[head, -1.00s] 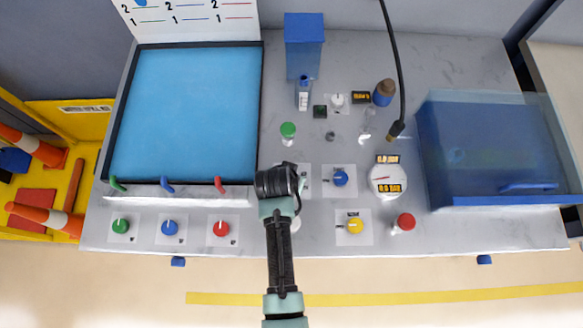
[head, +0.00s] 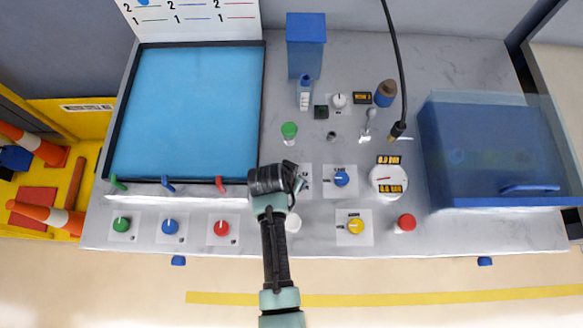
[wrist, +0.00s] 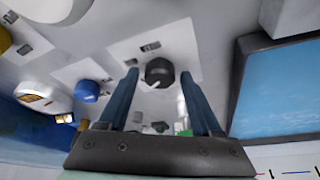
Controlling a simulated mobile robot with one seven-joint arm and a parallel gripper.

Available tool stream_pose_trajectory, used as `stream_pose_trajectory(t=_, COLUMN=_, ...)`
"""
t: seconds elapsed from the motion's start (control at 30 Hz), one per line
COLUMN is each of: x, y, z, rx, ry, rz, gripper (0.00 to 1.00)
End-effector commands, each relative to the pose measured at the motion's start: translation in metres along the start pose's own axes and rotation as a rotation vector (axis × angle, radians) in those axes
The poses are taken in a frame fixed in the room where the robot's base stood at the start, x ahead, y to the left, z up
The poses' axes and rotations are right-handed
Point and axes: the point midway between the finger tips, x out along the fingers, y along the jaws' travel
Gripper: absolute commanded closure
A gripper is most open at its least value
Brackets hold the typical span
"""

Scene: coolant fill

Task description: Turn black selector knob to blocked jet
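The black selector knob (wrist: 159,72) sits on a pale square plate in the wrist view, with a white pointer mark toward its lower left. My gripper (wrist: 159,76) is open, its two dark blue fingers apart, with the knob showing between the fingertips. I cannot tell whether the fingers touch the knob or how deep they reach. In the head view my gripper (head: 293,176) is over the panel and hides the knob; only the right part of its plate (head: 305,180) shows.
A blue knob (head: 341,179), yellow knob (head: 355,226), red button (head: 406,222) and pressure gauge (head: 388,181) stand right of the gripper. The blue basin (head: 185,110) with small levers lies left. A white button (head: 293,223) is close to my arm. A translucent blue box (head: 490,150) stands far right.

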Motion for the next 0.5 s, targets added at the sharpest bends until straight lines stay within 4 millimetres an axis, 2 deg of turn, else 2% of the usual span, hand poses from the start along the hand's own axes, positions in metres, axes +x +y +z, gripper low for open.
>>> stream_pose_trajectory(t=0.33, x=0.0, y=0.0, z=0.0, rx=-0.001, ry=0.0, rz=0.0, gripper=0.23)
stream_pose_trajectory(t=0.5, x=-0.011, y=0.0, z=0.0, rx=-0.001, ry=0.001, rz=0.0, gripper=0.23)
